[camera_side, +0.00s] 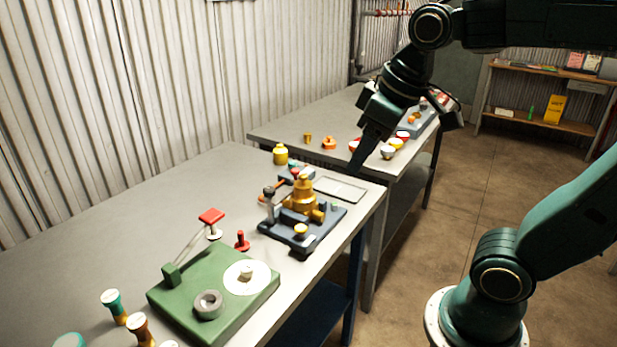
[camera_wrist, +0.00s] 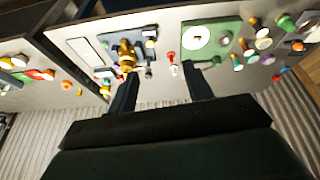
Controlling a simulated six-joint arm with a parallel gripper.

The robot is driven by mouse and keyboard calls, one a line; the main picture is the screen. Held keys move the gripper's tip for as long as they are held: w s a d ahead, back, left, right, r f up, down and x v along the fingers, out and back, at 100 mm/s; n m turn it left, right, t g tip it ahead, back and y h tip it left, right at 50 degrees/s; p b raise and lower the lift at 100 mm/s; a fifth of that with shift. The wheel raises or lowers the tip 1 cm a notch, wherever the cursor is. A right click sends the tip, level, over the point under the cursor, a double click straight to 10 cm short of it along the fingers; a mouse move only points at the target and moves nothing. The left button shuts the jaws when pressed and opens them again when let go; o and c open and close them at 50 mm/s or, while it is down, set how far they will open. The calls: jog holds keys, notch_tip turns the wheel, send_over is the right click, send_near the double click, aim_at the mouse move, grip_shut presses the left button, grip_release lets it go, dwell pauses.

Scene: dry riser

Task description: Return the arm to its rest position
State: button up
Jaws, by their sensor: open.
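My gripper (camera_wrist: 158,92) shows in the wrist view as two dark fingers spread apart, with nothing between them. In the side view, my gripper (camera_side: 362,155) hangs with its dark fingertips pointing down, above the gap region between the two grey tables, near the back table's front end. From this side the fingers overlap, so their spacing is hidden. It looks clear of the objects on both tables. My arm reaches in from the upper right.
The near table (camera_side: 85,240) holds a green base (camera_side: 190,290) with a white disc and grey ring, and a dark plate (camera_side: 325,222) carrying a brass fitting (camera_side: 303,195). The back table (camera_side: 290,128) holds several small coloured parts. A corrugated wall (camera_side: 180,70) stands behind. A wooden shelf (camera_side: 540,70) is at right.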

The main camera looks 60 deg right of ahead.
jog(key=s+f+m+t, duration=0.1)
jog(key=s+f, duration=0.3)
jog(key=s, duration=0.2)
jog(key=shift+s+a, duration=0.15)
jog(key=shift+a, duration=0.25)
